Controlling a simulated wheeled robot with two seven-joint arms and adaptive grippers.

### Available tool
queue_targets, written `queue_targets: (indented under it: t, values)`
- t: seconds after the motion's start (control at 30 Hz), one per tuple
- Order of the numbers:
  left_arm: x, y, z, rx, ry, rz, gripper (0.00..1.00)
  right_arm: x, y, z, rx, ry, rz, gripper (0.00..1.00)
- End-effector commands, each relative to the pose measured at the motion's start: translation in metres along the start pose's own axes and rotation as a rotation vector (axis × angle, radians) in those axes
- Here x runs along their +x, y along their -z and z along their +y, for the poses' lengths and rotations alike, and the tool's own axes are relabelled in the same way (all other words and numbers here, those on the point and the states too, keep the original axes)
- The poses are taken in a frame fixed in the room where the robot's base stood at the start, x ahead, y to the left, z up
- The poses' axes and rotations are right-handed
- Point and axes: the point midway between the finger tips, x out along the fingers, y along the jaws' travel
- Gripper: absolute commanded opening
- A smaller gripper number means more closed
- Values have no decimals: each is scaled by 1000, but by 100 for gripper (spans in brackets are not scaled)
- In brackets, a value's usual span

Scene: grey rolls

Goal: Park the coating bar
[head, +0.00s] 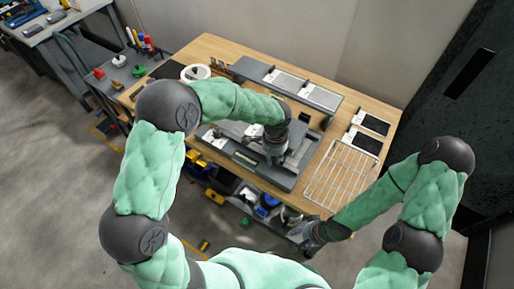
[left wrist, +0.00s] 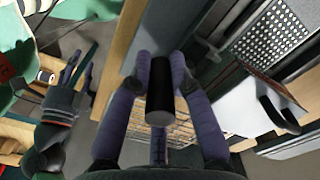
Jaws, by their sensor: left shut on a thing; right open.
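My left gripper (head: 277,157) is over the right part of the grey coating machine (head: 243,157) on the wooden table. In the left wrist view its purple fingers (left wrist: 160,75) are shut around a short black cylinder (left wrist: 160,102). This seems to be a grip of the coating bar; the rest of the bar is hidden, and I cannot tell whether it touches the machine's bed. My right gripper (head: 311,240) is low, off the table's front edge, and empty. Its spread fingers also show at the left of the left wrist view (left wrist: 77,77).
A wire rack (head: 342,174) lies on the table right of the machine. Two dark panels with white labels (head: 371,124) lie beyond it. A long grey stand (head: 316,96) with pale plates runs along the back. A white ring (head: 195,72) is at the back left.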

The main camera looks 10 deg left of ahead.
Motion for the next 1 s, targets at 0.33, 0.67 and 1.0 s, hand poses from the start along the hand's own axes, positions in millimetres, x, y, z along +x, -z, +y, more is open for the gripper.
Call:
queue_targets:
  t: [0.33,0.67,1.0]
  values:
    - [-1,19,27,-1,1,4,0,-1,0,0,0,0,0,46]
    - [0,19,27,0,0,4,45,-1,0,0,0,0,0,46]
    - [-3,18,26,-1,2,2,45,-1,0,0,0,0,0,46]
